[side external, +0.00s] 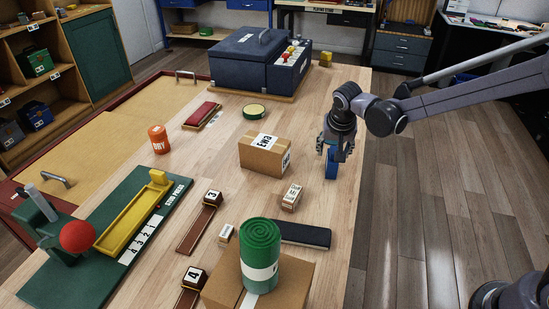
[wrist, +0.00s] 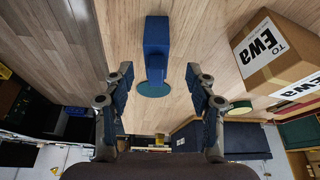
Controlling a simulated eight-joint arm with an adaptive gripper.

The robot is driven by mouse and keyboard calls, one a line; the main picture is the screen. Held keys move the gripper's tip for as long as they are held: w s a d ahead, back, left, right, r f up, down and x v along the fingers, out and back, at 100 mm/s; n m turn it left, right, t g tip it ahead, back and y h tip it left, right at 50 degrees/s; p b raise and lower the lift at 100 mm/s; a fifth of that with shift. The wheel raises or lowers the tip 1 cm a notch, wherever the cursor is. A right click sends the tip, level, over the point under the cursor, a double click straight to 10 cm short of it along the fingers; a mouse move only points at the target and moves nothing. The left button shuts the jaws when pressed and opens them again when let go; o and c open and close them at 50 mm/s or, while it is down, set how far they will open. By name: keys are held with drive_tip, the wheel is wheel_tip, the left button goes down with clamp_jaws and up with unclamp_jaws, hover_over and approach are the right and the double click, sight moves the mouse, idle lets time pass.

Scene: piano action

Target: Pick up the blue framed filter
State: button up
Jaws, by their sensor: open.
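A blue upright piece, which I take for the blue framed filter (wrist: 157,45), shows in the wrist view ahead of my gripper (wrist: 158,75). A round, darker green-blue disc (wrist: 153,89) sits at its near end. Its frame and filter face cannot be made out. In the side external view the blue piece (side external: 331,167) stands near the table's right edge, directly below my gripper (side external: 334,148), partly hidden by it. My gripper's two fingers are spread apart on either side of the piece's line, with nothing held between them.
A cardboard box marked Ewa (side external: 265,155) stands close to the left of my gripper. A small carton (side external: 291,198) and a dark flat case (side external: 302,234) lie nearer the camera. A blue case (side external: 240,70) stands at the back. The table's right edge is close; floor lies beyond.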

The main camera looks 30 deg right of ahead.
sight(332, 162)
drive_tip(key=shift+x, duration=4.2)
drive_tip(key=shift+s+d, duration=0.1)
drive_tip(key=shift+d, duration=0.1)
drive_tip(key=shift+c, duration=0.3)
clamp_jaws()
